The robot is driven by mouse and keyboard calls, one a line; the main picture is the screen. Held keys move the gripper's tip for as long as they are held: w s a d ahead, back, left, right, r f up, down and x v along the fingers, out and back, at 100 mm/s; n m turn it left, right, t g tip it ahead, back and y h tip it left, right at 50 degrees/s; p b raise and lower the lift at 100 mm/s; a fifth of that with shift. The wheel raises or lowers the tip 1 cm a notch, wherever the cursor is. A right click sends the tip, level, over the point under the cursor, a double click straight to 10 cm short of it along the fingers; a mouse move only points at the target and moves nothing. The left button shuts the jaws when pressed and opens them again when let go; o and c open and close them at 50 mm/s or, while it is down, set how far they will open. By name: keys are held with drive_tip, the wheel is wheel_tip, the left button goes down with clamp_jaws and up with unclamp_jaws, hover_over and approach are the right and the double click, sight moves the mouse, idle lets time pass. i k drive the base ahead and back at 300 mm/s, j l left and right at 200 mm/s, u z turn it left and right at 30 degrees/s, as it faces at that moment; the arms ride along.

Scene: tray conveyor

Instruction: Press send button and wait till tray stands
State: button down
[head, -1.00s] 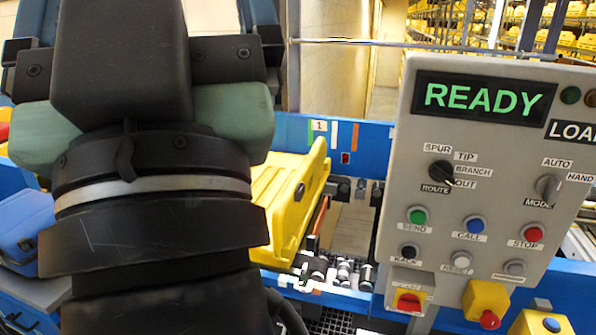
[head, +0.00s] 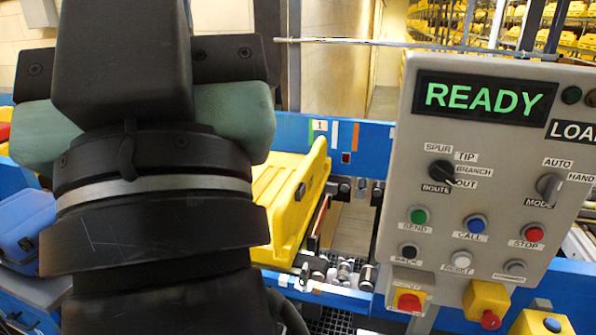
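The control panel (head: 398,258) stands at the right, its display (head: 484,95) reading READY in green. The green send button (head: 419,216) sits at the panel's lower left with a SEND label under it. A yellow tray (head: 285,208) stands tilted on the conveyor behind my arm, which hides its left part. Nothing of mine touches the panel in view.
Beside send are the blue call button (head: 475,224) and red stop button (head: 533,233). Above are the route knob (head: 443,174) and mode knob (head: 548,186). Red switches on yellow boxes (head: 486,303) jut out below. A blue conveyor rail (head: 374,140) runs behind.

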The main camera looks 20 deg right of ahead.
sight(417, 217)
drive_tip(key=l+u, duration=0.15)
drive_tip(key=l, duration=0.3)
drive_tip(key=k+l+u, duration=0.2)
drive_tip(key=l, duration=0.25)
drive_tip(key=l+u, duration=0.15)
drive_tip(key=l, duration=0.3)
drive_tip(key=k+l+u, duration=0.15)
drive_tip(key=l, duration=0.25)
drive_tip(key=k+l+u, duration=0.2)
drive_tip(key=l, duration=0.25)
drive_tip(key=i, duration=0.1)
